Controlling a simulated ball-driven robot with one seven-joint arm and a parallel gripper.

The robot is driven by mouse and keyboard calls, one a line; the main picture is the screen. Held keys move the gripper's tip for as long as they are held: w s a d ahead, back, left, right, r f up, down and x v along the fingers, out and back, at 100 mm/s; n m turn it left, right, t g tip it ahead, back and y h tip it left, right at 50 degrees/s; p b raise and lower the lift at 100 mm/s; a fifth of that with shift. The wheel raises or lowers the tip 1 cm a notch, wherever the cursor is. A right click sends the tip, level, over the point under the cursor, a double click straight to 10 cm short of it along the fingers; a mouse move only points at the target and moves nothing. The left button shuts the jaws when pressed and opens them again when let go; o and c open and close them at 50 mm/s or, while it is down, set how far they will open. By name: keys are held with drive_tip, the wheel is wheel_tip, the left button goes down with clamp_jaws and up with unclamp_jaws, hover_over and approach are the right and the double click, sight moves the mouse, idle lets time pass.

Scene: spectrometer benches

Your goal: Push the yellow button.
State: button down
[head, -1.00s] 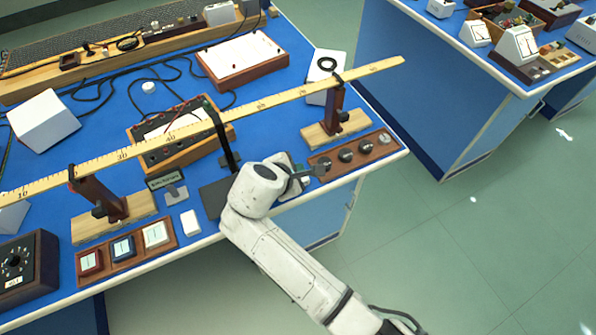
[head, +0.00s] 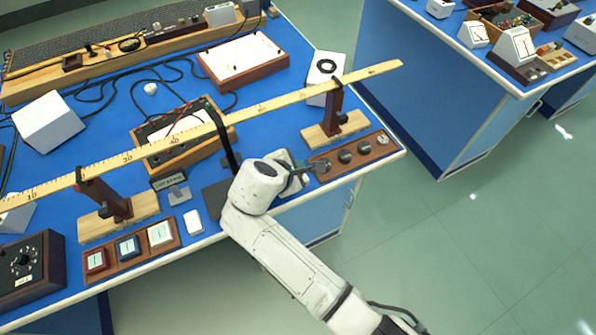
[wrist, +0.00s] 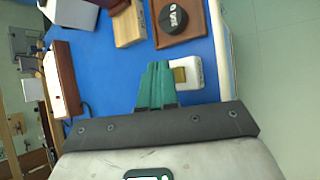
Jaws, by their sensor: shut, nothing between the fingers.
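In the wrist view a small white box (wrist: 194,72) stands on the blue bench top near the bench edge. A yellow-brown button (wrist: 180,75) shows on its left part, close to my fingers. My gripper (wrist: 157,66) has green fingers, which are shut and empty. They lie just left of the yellow button and may cover part of the box; I cannot tell whether they touch it. In the head view my gripper (head: 300,178) is low over the front edge of the bench, and the yellow button is hidden behind my arm.
A wooden panel with black knobs (head: 345,157) lies to the right of my gripper. A wooden stand base (head: 335,132) is behind it, under a long ruler (head: 270,103). Floor lies beyond the bench edge.

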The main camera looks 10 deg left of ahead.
drive_tip(key=shift+r+p, duration=2.25)
drive_tip(key=shift+r, duration=0.2)
